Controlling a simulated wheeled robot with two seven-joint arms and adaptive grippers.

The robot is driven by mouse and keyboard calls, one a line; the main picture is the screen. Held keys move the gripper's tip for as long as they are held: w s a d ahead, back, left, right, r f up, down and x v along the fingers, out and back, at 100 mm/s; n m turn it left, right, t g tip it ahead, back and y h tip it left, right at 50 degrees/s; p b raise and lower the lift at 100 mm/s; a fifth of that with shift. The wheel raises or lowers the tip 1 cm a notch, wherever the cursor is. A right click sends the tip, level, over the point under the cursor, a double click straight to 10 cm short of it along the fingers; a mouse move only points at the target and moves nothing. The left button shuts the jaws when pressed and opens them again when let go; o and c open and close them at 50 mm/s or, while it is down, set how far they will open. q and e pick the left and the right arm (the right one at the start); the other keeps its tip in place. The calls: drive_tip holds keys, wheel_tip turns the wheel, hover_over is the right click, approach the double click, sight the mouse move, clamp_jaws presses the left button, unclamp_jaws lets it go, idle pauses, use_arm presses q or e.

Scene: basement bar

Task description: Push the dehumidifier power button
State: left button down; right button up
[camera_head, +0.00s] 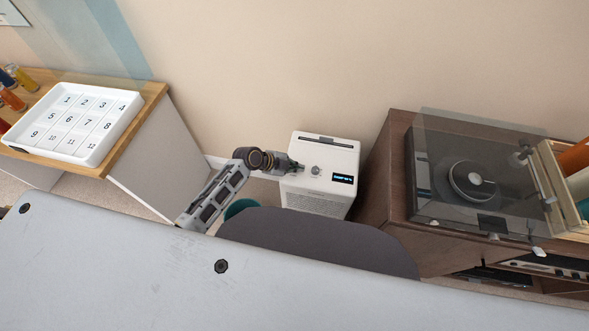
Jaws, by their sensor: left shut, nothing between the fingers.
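The dehumidifier (325,192) is a white box standing on the floor against the wall, between the wooden counter and the brown cabinet. Its top has a dark slot at the back, a small lit display (342,179) at the right and a round grey power button (315,169) near the middle. My left gripper (299,168) is shut and empty. Its tips are over the left part of the dehumidifier's top, just left of the button. I cannot tell whether they touch the surface. My right gripper is not in view.
A brown cabinet (374,200) with a turntable (472,181) under a clear lid stands close on the right. A counter with a numbered white tray (125,120) is at the left. A dark rounded surface and a light grey panel fill the front.

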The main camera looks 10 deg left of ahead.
use_arm(q)
drive_tip(key=shift+r, duration=0.15)
drive_tip(key=shift+r+p, duration=0.35)
drive_tip(key=shift+r, duration=0.1)
drive_tip(key=shift+r, duration=0.1)
wheel_tip(320, 180, up, 6)
drive_tip(key=p, duration=0.4)
idle(0.6)
idle(0.6)
